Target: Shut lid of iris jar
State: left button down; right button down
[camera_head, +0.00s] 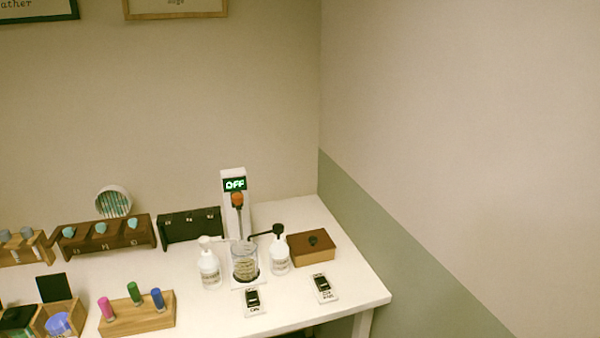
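No jar has a label I can read as iris. At the lower left edge, a wooden holder (41,331) contains a blue-violet round thing (58,324). A dark square panel (54,288) stands upright just behind it, like a raised lid; I cannot tell whether the two are joined. A dark closed-looking top (17,317) is to its left, cut by the frame edge. A clear glass vessel (245,265) stands under the white stirrer. Neither of my grippers is in view.
The white table (350,287) ends near the right wall.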

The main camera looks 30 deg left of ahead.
aim_at(55, 287)
jog(key=u, duration=2.6)
